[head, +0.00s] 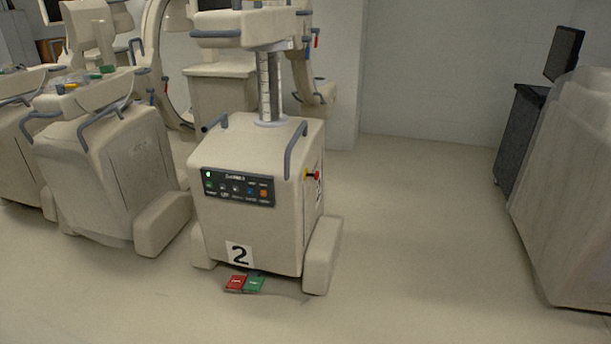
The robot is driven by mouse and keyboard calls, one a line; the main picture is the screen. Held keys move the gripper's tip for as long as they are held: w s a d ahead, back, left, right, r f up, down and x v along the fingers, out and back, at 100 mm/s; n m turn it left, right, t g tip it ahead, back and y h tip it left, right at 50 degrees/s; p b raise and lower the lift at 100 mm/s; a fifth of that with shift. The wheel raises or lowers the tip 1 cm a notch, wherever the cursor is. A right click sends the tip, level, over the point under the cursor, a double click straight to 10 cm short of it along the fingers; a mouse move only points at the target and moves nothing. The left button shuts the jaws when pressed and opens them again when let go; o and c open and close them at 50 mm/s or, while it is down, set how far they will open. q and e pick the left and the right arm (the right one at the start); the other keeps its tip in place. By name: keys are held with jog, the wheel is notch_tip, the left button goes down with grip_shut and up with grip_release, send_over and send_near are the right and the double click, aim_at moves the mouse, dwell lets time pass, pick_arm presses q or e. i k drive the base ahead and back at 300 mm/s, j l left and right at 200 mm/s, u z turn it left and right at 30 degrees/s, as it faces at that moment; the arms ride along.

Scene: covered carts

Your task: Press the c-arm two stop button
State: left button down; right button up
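The c-arm with a "2" label (240,254) on its front is a beige wheeled cart (255,226) in the middle of the head view. Its front has a dark control panel (238,188) with a lit green light at the upper left, several small buttons and an orange button (264,193). On its right side is a small red button (317,175) with yellow beside it, seen nearly edge-on. Small panel lettering is too blurred to read. Neither of my grippers is in view.
Red (236,282) and green (255,283) pedals lie on the floor before the cart. Another beige cart (105,190) stands close at left. A covered shape (575,190) and a dark cabinet with a monitor (563,55) stand at right. Floor between (425,230) is clear.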

aim_at(316, 174)
jog(key=i+j+u, duration=0.25)
jog(key=i, duration=0.6)
jog(key=i+u, duration=0.3)
jog(key=i, duration=0.5)
